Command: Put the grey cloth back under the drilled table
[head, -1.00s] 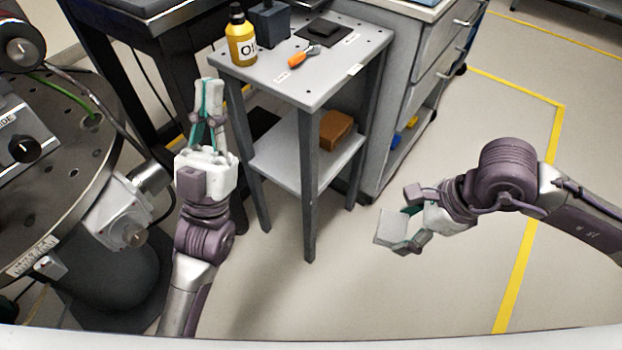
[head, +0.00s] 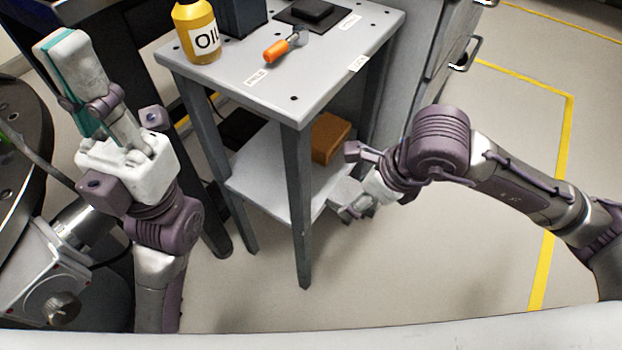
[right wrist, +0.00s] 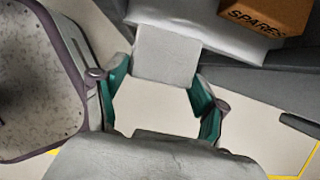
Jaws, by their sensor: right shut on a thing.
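The drilled table (head: 330,75) is a small grey stand with holes in its top and a lower shelf (head: 262,185). My right gripper (head: 352,198) is at the shelf's right front edge. It is shut on the grey cloth (head: 345,190), a small pale folded block. In the right wrist view the cloth (right wrist: 165,55) sits between the teal-padded fingers (right wrist: 163,85), with the shelf edge just beyond. I cannot tell whether the cloth touches the shelf. My left gripper (head: 75,75) is raised left of the table; its fingers overlap, and nothing shows in it.
A brown box (head: 331,139) marked SPARES (right wrist: 262,18) stands on the lower shelf. The shelf's front left is bare. A yellow oil bottle (head: 197,35), an orange-handled tool (head: 282,48) and a dark pad (head: 312,14) are on the top. A drawer cabinet (head: 415,65) is behind.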

